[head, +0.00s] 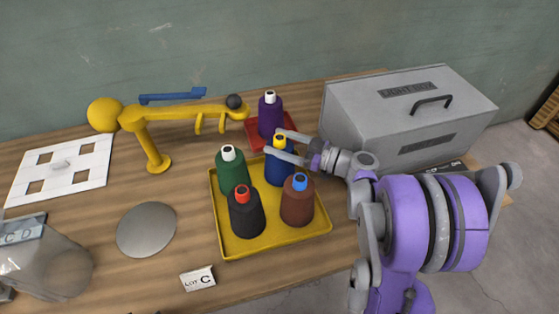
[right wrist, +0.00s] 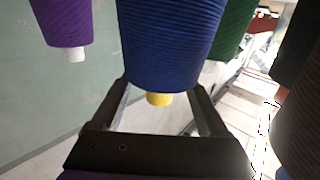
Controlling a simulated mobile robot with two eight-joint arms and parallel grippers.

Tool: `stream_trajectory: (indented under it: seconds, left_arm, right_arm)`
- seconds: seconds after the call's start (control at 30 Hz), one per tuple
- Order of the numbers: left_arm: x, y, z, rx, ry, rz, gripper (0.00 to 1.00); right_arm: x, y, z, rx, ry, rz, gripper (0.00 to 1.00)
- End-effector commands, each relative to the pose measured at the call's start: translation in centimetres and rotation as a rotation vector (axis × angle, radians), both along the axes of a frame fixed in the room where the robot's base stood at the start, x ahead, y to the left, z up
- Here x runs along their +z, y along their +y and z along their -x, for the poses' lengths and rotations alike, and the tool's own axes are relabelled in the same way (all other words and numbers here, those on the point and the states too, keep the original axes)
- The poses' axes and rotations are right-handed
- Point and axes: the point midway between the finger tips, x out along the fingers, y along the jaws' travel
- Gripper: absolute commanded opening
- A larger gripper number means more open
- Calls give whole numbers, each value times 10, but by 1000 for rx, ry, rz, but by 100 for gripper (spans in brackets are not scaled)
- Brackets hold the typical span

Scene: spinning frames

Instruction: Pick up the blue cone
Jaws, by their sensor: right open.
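The blue cone (head: 279,171) with a yellow tip stands in the back right part of the yellow tray (head: 240,246). My right gripper (head: 280,148) is open, with its fingers on either side of the cone's upper part near the tip. In the right wrist view the blue cone (right wrist: 170,40) fills the middle, between the two fingers (right wrist: 158,105). I cannot tell whether the fingers touch it. My left gripper is not in view.
A green cone (head: 231,172), a black cone (head: 246,212) and a brown cone (head: 297,202) share the tray. A purple cone (head: 270,117) stands on a red base behind. A grey light box (head: 400,110) is right; a yellow stand (head: 150,135) is left.

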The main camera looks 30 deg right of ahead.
Motion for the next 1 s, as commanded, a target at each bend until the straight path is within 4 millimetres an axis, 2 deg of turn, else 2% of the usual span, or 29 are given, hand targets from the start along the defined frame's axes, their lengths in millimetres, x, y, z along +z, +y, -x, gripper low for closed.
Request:
stream_trajectory:
  seconds: [0.23,0.27,0.67,1.0]
  left_arm:
    - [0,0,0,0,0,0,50]
    - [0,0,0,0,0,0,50]
    - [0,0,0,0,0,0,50]
    - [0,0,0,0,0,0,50]
  right_arm:
    - [0,2,-2,-1,0,0,77]
    - [0,2,-2,-1,0,0,74]
    - [0,1,-2,-1,0,0,2]
    - [0,1,-2,-1,0,0,0]
